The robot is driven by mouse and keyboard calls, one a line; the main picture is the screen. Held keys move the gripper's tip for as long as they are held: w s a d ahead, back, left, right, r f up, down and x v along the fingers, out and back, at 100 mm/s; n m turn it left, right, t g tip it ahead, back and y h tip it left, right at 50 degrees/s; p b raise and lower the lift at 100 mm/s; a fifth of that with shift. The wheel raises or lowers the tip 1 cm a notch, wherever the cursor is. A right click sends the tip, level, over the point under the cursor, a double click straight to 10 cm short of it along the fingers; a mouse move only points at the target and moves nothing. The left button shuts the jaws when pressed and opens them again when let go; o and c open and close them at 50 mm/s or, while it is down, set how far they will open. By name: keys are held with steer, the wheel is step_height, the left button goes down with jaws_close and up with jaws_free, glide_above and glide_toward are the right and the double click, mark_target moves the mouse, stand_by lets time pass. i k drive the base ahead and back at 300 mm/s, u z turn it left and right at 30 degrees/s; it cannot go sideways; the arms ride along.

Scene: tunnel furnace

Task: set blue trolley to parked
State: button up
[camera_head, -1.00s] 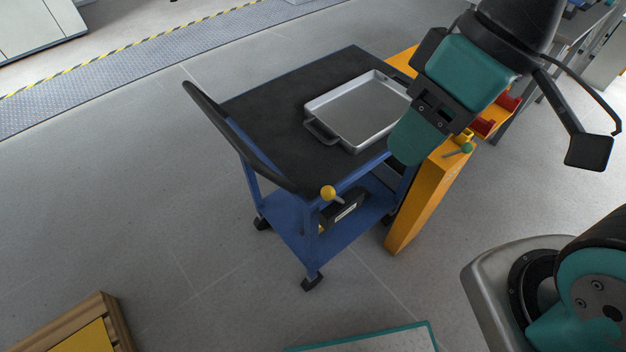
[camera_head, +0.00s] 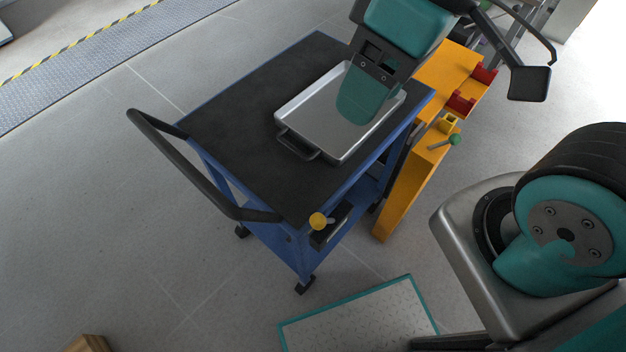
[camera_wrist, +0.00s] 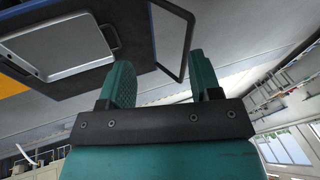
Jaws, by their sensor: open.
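The blue trolley (camera_head: 290,248) stands on the floor with a black top (camera_head: 240,110) and a black push handle (camera_head: 185,160) at its left end. A lever with a yellow knob (camera_head: 318,221) sits at its near corner. A grey metal tray (camera_head: 300,125) lies on the top. My gripper (camera_head: 362,100) appears in front of the tray, and its height above it is unclear. In the wrist view my gripper (camera_wrist: 160,78) is open and empty, its two green fingers apart. The tray (camera_wrist: 62,48) and the trolley handle (camera_wrist: 178,45) show beyond them.
An orange stand (camera_head: 405,190) adjoins the trolley's right end, with red blocks (camera_head: 462,102) and a green-knobbed lever (camera_head: 452,140). A teal-edged plate (camera_head: 360,320) lies in front. A wooden corner (camera_head: 88,343) shows at lower left. The floor left of the trolley is clear.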

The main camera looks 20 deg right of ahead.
mark_target(233, 133)
steer(key=z, duration=0.6)
steer(key=k, duration=1.3)
steer(key=u, duration=0.95)
steer(key=i, duration=1)
